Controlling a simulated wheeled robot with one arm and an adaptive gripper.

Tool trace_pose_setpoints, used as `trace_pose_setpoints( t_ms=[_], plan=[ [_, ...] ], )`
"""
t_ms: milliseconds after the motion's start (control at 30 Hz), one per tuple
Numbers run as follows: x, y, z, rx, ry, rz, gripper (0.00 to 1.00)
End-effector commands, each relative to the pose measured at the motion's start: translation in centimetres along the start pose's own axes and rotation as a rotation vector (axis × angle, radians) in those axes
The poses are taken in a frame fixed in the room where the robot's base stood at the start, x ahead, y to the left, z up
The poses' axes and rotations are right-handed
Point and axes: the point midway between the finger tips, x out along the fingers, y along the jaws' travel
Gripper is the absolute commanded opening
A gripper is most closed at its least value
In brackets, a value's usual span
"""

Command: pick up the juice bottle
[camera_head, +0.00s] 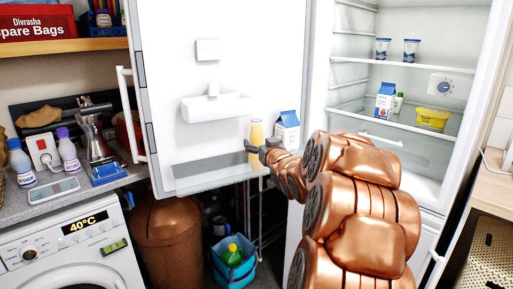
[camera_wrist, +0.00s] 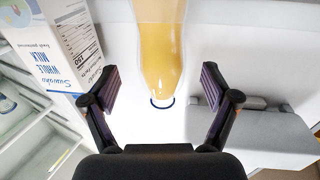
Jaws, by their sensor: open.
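The juice bottle (camera_head: 257,133) is a clear bottle of yellow-orange juice standing in the fridge door's lower shelf. In the wrist view the juice bottle (camera_wrist: 160,45) appears upside down, straight ahead between the fingers, with its neck end toward me. My gripper (camera_head: 262,150) is in front of the bottle and hides part of it in the head view. In the wrist view my gripper (camera_wrist: 159,90) is open, with one finger on each side of the bottle's line. I see no finger touching it.
A milk carton (camera_head: 287,130) stands right of the bottle in the door; in the wrist view the milk carton (camera_wrist: 66,45) is close to the left finger. An upper door bin (camera_head: 217,108) is above left. The fridge door (camera_head: 215,70) stands open.

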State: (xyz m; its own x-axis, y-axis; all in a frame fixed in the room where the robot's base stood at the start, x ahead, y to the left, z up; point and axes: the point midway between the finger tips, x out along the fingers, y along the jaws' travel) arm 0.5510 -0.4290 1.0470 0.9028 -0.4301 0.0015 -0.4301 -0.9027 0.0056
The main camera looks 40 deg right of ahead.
Motion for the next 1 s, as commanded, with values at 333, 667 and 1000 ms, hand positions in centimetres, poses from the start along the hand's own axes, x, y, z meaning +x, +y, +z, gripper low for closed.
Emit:
trace_pose_setpoints(
  t_ms=[333,667,1000],
  plan=[
    [3.5,-0.2,0.1,-0.001,-0.001,-0.001,0.86],
    [3.6,-0.1,0.2,0.000,-0.001,0.000,0.77],
    [3.6,-0.1,0.2,0.000,-0.001,0.000,0.42]
  ],
)
